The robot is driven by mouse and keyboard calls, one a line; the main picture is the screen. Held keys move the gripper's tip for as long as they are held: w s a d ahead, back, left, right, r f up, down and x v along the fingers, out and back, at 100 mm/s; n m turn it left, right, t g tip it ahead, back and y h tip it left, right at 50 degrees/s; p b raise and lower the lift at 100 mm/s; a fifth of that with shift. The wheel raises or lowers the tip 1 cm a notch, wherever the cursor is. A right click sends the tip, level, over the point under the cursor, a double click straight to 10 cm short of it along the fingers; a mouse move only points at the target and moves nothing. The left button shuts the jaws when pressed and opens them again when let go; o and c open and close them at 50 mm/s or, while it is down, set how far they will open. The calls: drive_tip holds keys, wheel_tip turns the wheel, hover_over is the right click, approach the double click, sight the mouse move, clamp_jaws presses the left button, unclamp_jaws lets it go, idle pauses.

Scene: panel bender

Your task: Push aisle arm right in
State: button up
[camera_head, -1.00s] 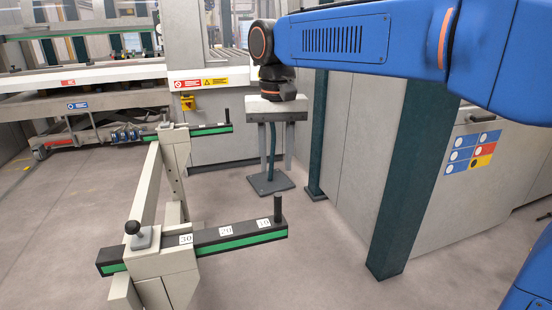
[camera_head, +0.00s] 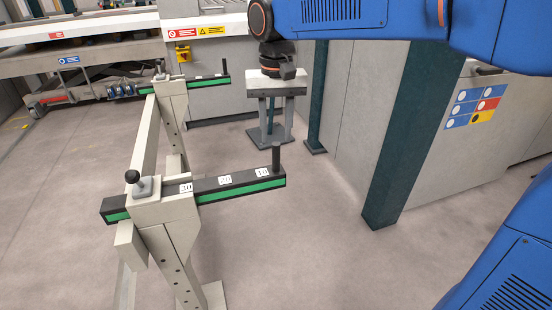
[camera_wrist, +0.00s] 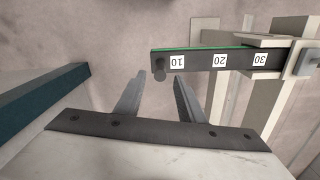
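Two black sliding arms with green stripes sit on a beige frame (camera_head: 190,240). The near arm (camera_head: 225,187) carries the labels 30, 20 and 10. It sticks out to the right from its bracket and has an upright dark peg (camera_head: 276,158) at its end. The far arm (camera_head: 205,82) is similar. My gripper (camera_head: 275,136) is open and empty, above and behind the near arm's peg in the head view. In the wrist view the numbered arm (camera_wrist: 205,60) and its peg (camera_wrist: 159,68) lie ahead of my open fingers (camera_wrist: 157,85), with a visible gap.
A dark teal post (camera_head: 410,140) stands right of the near arm, before a grey cabinet (camera_head: 490,120). The post also shows at the left of the wrist view (camera_wrist: 45,92). A black knob (camera_head: 132,177) tops the near bracket. Floor between arm and post is clear.

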sight(276, 159)
wheel_tip(276, 159, down, 9)
drive_tip(key=shift+r, duration=0.1)
idle(0.3)
clamp_jaws()
